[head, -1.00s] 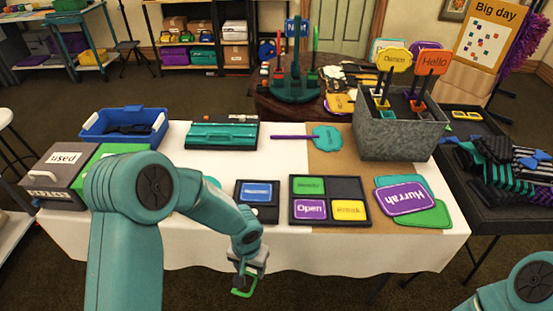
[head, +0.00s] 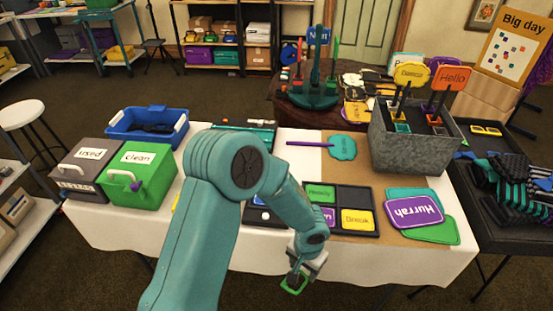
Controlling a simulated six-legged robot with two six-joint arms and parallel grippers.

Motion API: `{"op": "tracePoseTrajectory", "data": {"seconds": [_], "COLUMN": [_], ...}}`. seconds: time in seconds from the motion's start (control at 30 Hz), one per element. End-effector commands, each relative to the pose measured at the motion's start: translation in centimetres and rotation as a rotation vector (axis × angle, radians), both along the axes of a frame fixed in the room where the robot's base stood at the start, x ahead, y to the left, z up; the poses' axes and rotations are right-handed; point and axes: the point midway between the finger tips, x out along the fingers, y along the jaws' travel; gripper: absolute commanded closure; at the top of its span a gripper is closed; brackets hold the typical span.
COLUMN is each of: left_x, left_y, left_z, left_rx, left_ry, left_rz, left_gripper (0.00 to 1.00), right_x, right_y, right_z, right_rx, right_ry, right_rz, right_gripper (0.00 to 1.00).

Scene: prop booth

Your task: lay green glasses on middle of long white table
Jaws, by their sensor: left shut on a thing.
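The green glasses (head: 294,285) are held at the tip of my left gripper (head: 299,274), which is shut on them. Only a small green frame shows; the rest is hidden by the gripper. In the picture they lie over the front drop of the cloth, apart from the tabletop. The long white table (head: 120,222) spans the view under a white cloth. My left arm crosses over its middle and hides part of the top there. My right gripper is not in view.
Grey "used" and green "clean" boxes (head: 138,178) and a blue bin (head: 148,125) fill the left end. A sign tray (head: 380,209), "Hurrah" sign (head: 412,211) and grey planter box (head: 413,143) occupy the right. A bare white strip (head: 297,165) shows behind my arm.

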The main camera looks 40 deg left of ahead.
Motion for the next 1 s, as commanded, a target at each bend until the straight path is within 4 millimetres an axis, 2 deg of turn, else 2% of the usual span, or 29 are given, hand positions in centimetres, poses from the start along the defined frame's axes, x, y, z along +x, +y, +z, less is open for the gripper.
{"op": "tracePoseTrajectory", "data": {"seconds": [0.03, 0.17, 0.2, 0.37, 0.57, 0.7, 0.8, 1.0], "left_x": [0.0, -0.1, 0.4, 1.7, 3.7, 4.8, 5.4, 5.8], "left_y": [0.1, 0.3, 0.9, 2.9, 6.0, 8.2, 9.6, 11.3], "left_z": [1.2, 2.3, 2.1, 3.8, 7.2, 10.2, 12.4, 15.8], "left_rx": [0.0, 0.0, 0.001, 0.0, -0.002, -0.005, -0.006, -0.005], "left_ry": [0.0, 0.001, -0.003, -0.004, -0.006, -0.006, -0.006, -0.004], "left_rz": [0.002, 0.007, 0.067, 0.31, 0.726, 1.064, 1.296, 1.638], "left_gripper": [0.73, 0.73, 0.73, 0.73, 0.73, 0.73, 0.73, 0.73], "right_x": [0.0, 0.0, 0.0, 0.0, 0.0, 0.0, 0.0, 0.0], "right_y": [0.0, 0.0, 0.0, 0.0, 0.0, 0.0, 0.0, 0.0], "right_z": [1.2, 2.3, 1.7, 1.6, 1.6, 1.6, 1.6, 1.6], "right_rx": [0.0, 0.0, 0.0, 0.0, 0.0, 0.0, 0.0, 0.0], "right_ry": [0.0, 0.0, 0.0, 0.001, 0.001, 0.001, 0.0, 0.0], "right_rz": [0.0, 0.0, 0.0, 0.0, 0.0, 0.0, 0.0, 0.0], "right_gripper": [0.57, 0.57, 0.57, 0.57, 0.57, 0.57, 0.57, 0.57]}}
